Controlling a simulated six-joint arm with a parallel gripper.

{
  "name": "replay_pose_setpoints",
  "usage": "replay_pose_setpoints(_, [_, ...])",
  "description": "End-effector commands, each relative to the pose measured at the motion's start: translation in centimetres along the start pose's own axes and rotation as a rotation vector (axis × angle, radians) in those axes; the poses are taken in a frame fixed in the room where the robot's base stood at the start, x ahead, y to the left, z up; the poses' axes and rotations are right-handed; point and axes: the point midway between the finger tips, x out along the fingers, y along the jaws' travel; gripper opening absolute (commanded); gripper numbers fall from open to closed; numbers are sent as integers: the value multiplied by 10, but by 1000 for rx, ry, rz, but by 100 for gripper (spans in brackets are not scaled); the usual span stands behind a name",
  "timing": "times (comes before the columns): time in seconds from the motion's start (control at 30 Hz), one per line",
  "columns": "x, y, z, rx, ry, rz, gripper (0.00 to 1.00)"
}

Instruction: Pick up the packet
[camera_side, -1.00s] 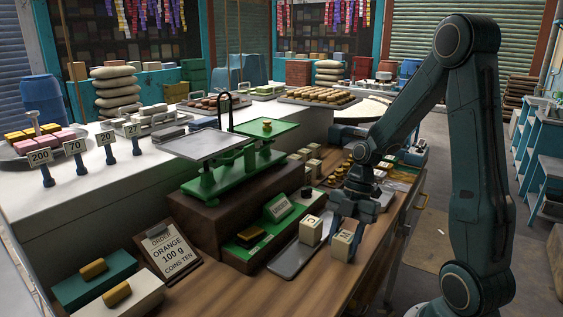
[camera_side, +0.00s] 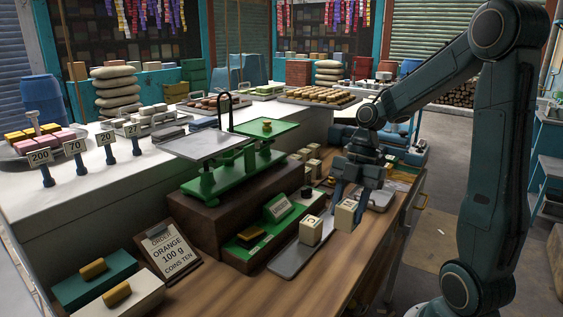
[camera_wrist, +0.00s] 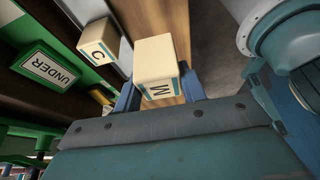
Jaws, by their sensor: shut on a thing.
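My gripper (camera_side: 348,194) is shut on a cream packet (camera_side: 344,215), with one finger on each side of it. In the wrist view the held packet (camera_wrist: 156,58) shows the letter M and a teal band, between my two fingers (camera_wrist: 160,92). A second cream packet (camera_side: 311,231) stands on a grey tray (camera_side: 290,262), to the left of the held one. It shows a letter C in the wrist view (camera_wrist: 98,48). The held packet appears clear of the wooden counter, though the exact gap is hard to tell.
A green balance scale (camera_side: 222,165) stands on a dark block left of my gripper. A green UNDER sign (camera_wrist: 50,67) is beside the tray. Several small packets (camera_side: 308,160) stand behind. An order board (camera_side: 168,250) leans at the front left. The front wooden counter (camera_side: 335,275) is clear.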

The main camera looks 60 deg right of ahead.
Motion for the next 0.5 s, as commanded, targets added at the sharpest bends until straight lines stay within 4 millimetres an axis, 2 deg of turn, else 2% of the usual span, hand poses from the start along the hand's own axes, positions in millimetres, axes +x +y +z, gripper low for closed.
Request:
replay_pose_setpoints(0.13, [-33, 0, -12, -2, -6, 5, 16])
replay_pose_setpoints(0.3, [-58, 0, -23, -2, -4, 2, 16])
replay_pose_setpoints(0.5, [-79, 0, -32, -1, -1, 2, 16])
